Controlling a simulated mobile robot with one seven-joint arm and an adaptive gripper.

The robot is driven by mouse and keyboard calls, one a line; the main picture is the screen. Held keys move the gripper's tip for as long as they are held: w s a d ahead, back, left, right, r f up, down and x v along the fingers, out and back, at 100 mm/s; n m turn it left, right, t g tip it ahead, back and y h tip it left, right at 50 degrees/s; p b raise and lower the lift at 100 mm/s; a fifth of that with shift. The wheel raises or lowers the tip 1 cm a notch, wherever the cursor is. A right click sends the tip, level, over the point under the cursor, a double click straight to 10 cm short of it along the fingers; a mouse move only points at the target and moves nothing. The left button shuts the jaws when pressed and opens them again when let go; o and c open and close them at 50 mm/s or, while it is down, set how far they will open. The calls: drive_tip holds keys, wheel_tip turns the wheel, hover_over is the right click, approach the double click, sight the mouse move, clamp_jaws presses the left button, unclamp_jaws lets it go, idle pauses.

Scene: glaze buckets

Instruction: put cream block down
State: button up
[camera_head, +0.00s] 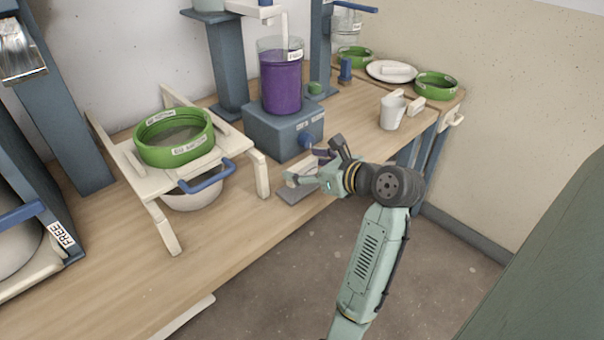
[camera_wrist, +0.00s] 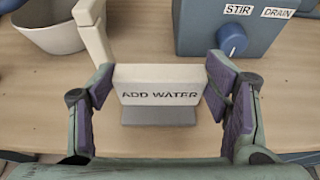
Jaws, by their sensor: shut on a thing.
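The cream block (camera_wrist: 160,86), lettered "ADD WATER", is between the purple-padded fingers of my gripper (camera_wrist: 160,90) in the wrist view. My gripper is shut on it from both sides, and the lettering is level. A grey plate (camera_wrist: 158,116) shows just below the block on the table; whether the block touches it, I cannot tell. In the head view, my gripper (camera_head: 322,168) is at the table's front edge, and the block (camera_head: 299,180) is partly hidden by it. The grey plate (camera_head: 291,195) shows there too.
A blue-grey base with a "STIR"/"DRAIN" knob (camera_wrist: 231,39) stands behind right, bearing a container of purple liquid (camera_head: 281,85). A cream stand's leg (camera_wrist: 93,32) and white bowl (camera_wrist: 52,30) are behind left. A green sieve (camera_head: 175,140) sits on that stand. A white mug (camera_head: 392,113) stands farther right.

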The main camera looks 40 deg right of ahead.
drive_tip(key=shift+w+a, duration=0.1)
drive_tip(key=shift+w, duration=0.25)
drive_tip(key=shift+w+f+p, duration=0.15)
drive_tip(key=shift+f+p, duration=0.05)
drive_tip(key=shift+f, duration=0.7)
drive_tip(key=shift+w+f+p, duration=0.15)
drive_tip(key=shift+f, duration=0.75)
drive_tip(key=o, duration=1.1)
drive_tip(key=shift+f, duration=0.15)
drive_tip(key=b+v, duration=0.1)
drive_tip(key=v, duration=1.1)
drive_tip(key=shift+r, duration=0.2)
